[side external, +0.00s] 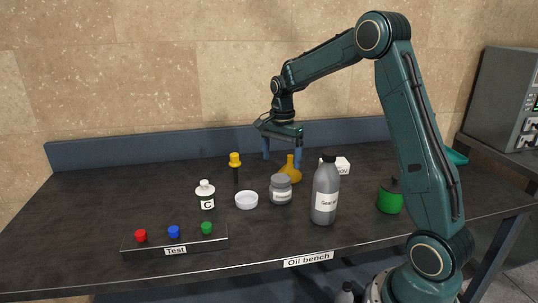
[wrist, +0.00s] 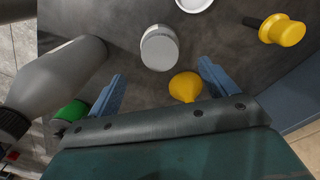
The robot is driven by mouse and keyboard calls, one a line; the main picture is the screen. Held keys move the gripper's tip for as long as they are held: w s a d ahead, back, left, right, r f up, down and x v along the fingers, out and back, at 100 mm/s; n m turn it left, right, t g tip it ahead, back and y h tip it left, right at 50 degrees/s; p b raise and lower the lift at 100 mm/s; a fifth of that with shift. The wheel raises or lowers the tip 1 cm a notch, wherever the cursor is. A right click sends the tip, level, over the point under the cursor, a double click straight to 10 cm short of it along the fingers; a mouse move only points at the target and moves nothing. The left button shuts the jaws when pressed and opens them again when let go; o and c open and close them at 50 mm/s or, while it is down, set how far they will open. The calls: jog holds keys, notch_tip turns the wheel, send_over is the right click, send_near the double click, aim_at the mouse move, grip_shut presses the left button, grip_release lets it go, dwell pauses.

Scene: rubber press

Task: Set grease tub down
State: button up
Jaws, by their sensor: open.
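A grey lidded jar (side external: 280,190) with a white label stands upright on the bench, and I take it to be the grease tub; the label is too small to read. It also shows in the wrist view (wrist: 160,50), beyond the fingers. My gripper (side external: 282,157) is open and empty, pointing down above the bench, behind and above the jar. In the wrist view its two blue fingers (wrist: 162,72) are wide apart with nothing between them touching. A yellow flask-shaped vessel (side external: 291,172) stands just behind the jar, near the right finger in the side view.
A grey gear oil bottle (side external: 325,200) stands right of the jar, a white dish (side external: 246,200) left of it. A yellow-topped tool (side external: 235,160), bottle C (side external: 205,197), white box (side external: 342,165) and green can (side external: 390,199) stand around. A test panel (side external: 175,240) lies front left. The far left bench is clear.

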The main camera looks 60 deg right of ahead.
jog(key=shift+r, duration=0.15)
dwell(0.5)
jog(key=s+a+r+n+t, duration=0.3)
jog(key=s+a+r+n, duration=0.65)
jog(key=a+r, duration=0.2)
jog(key=s+a+n+t, duration=0.1)
jog(key=s+a+n, duration=0.3)
jog(key=s, duration=0.3)
jog(key=s+a+n+t, duration=0.1)
jog(key=s+a+n, duration=0.3)
jog(key=s, duration=0.4)
jog(key=shift+s+f+t, duration=0.2)
jog(key=shift+f+t, duration=0.1)
jog(key=shift+f, duration=0.15)
